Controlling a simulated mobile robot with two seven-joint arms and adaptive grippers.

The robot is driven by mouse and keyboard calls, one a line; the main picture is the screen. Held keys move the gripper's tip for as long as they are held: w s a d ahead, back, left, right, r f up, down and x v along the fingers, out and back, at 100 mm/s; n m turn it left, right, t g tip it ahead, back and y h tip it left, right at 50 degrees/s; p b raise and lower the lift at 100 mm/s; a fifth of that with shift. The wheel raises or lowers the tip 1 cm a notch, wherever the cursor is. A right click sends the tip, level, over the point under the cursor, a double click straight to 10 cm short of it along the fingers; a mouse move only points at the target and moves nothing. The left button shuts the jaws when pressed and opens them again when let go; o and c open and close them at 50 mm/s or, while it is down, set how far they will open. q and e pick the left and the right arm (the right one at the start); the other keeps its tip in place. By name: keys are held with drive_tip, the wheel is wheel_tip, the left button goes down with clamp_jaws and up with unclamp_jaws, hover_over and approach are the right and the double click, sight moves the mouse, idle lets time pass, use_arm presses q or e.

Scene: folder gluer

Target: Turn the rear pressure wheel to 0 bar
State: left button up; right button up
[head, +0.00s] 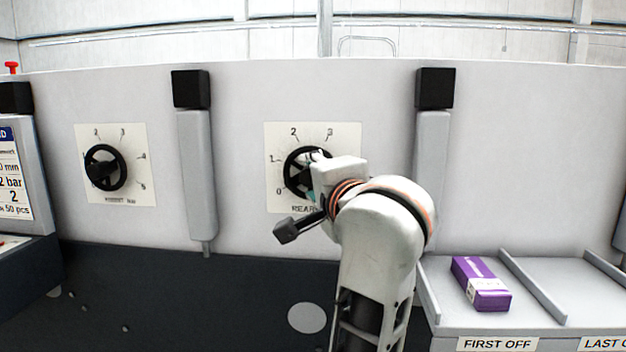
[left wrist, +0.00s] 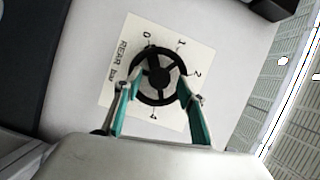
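The rear pressure wheel (head: 294,162) is a black spoked handwheel on a white dial plate (head: 272,140) marked REAR, with numbers from 0 at lower left. In the head view my left gripper (head: 317,178) is in front of its right part and hides it and some numbers. In the left wrist view the wheel (left wrist: 158,78) lies between the two teal-sided fingers of my left gripper (left wrist: 161,88). The fingers are wide apart, with tips at opposite sides of the rim; I cannot tell whether they touch it. The wheel's exact setting is unclear. My right gripper is not in view.
A second black wheel (head: 106,168) on its own dial is at the left. Grey posts with black caps (head: 191,89) stand out either side of the rear dial. A purple box (head: 481,284) lies in the FIRST OFF tray (head: 530,287) at lower right.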

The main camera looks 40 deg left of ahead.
use_arm(q)
drive_tip(key=o, duration=1.2)
drive_tip(key=r, duration=0.9)
drive_tip(key=shift+w+a+r, duration=0.1)
drive_tip(key=shift+w+a, duration=0.05)
drive_tip(key=shift+a, duration=0.15)
drive_tip(key=shift+s+d+r, duration=0.2)
drive_tip(key=shift+d+r, duration=0.15)
drive_tip(key=shift+r, duration=0.15)
drive_tip(key=shift+s+d+r, duration=0.2)
drive_tip(key=shift+d+r, duration=0.1)
drive_tip(key=shift+r, duration=0.2)
drive_tip(key=c, duration=1)
drive_tip(key=shift+s, duration=0.3)
drive_tip(key=shift+c, duration=1)
drive_tip(key=shift+w+a+f, duration=0.4)
drive_tip(key=shift+w+f, duration=0.15)
drive_tip(key=shift+f, duration=0.1)
